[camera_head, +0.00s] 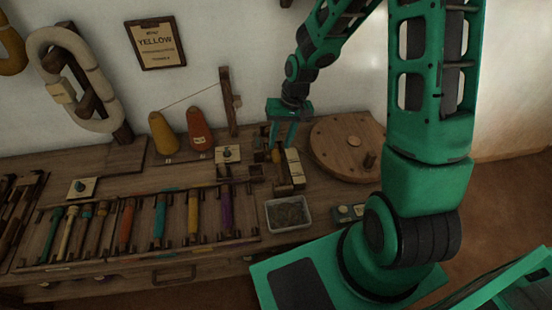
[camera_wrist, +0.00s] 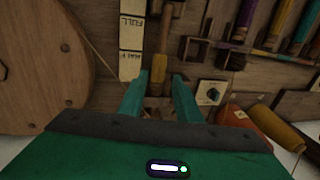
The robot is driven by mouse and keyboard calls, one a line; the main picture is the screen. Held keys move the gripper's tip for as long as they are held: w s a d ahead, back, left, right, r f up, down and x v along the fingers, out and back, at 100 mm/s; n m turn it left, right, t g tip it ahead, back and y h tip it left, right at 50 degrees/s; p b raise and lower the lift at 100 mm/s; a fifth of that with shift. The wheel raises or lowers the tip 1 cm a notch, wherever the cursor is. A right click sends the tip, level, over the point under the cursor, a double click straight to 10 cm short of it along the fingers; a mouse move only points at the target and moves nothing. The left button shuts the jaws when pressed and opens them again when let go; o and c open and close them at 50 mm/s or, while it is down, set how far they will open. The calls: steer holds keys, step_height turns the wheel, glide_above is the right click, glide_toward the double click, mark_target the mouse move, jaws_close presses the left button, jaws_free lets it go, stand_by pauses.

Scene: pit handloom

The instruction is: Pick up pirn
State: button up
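My gripper (camera_head: 283,143) points down over the back of the bench and is open. In the wrist view its two green fingers (camera_wrist: 160,80) stand apart. A small yellow-wound piece (camera_wrist: 158,68), seemingly a pirn, shows between the fingertips, in line with a wooden rod (camera_wrist: 165,35); I cannot tell whether the fingers touch it. In the head view this yellow piece (camera_head: 277,155) is just below my gripper. Other pirns lie in a front rack, among them orange (camera_head: 126,224), teal (camera_head: 160,217), yellow (camera_head: 193,214) and purple (camera_head: 227,208) ones.
A pale gauge block marked FULL and HALF (camera_wrist: 131,40) stands close beside the yellow piece. A round wooden wheel (camera_head: 347,145) is to the right. A grey tray (camera_head: 288,213) sits in front. Yellow (camera_head: 162,133) and red (camera_head: 199,128) cones stand left.

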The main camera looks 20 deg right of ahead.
mark_target(277, 155)
steer(key=shift+a+f, duration=0.25)
steer(key=shift+f, duration=1.25)
steer(key=shift+a+f, duration=0.2)
steer(key=shift+f, duration=1.3)
jaws_close()
